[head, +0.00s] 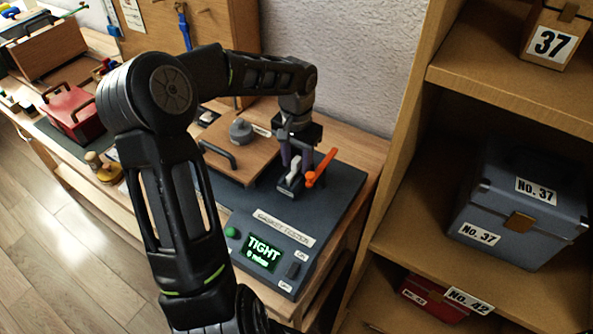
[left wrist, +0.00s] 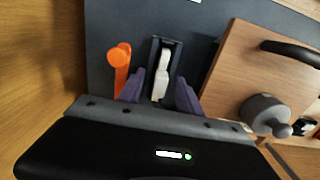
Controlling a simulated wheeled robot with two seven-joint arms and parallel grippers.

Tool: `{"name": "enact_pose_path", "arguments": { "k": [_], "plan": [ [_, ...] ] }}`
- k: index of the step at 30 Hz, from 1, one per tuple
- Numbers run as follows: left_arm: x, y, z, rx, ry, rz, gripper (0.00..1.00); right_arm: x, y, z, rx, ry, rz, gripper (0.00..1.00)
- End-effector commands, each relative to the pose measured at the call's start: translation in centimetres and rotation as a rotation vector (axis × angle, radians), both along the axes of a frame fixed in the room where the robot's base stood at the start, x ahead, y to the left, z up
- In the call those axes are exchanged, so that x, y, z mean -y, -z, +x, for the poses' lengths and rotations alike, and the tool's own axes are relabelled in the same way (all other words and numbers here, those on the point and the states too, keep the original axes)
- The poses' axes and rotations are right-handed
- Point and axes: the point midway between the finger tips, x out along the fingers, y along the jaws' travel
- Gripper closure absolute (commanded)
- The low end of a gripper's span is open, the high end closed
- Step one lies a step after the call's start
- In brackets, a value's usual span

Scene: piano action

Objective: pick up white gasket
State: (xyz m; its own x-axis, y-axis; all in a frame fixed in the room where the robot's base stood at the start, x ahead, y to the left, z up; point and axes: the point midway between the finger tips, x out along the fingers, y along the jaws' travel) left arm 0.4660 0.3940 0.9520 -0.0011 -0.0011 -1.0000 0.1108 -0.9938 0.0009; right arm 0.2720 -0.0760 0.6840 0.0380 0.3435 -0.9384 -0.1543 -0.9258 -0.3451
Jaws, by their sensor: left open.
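The white gasket (head: 293,171) stands in a small dark holder on the grey gasket tester (head: 333,207). In the left wrist view the gasket (left wrist: 164,68) shows as a narrow white strip within the dark holder (left wrist: 176,47). My left gripper (head: 297,167) is open above the holder, pointing down. In the left wrist view its purple fingers (left wrist: 160,82) stand on either side of the gasket's near end, with gaps visible. Contact cannot be seen. My right gripper is not in view.
An orange lever (head: 321,167) rises close beside the holder and the left gripper's finger. A wooden lid (head: 240,160) with a dark handle and grey knob lies on the other side. The tester's green display (head: 263,253) reads TIGHT. A wooden shelf (head: 405,235) stands right.

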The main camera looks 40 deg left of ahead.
Motion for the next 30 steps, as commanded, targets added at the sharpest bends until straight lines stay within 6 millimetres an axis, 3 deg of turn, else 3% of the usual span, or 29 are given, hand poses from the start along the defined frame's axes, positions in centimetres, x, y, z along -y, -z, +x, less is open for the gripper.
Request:
{"name": "enact_pose_path", "arguments": {
  "k": [17, 30],
  "plan": [
    [-0.02, 0.01, 0.02, 0.001, 0.000, 0.001, 0.58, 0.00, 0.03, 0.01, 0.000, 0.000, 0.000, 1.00],
    [-0.02, 0.00, 0.02, 0.001, 0.000, 0.001, 0.94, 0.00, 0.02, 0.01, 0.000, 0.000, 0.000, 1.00]
  ]
}}
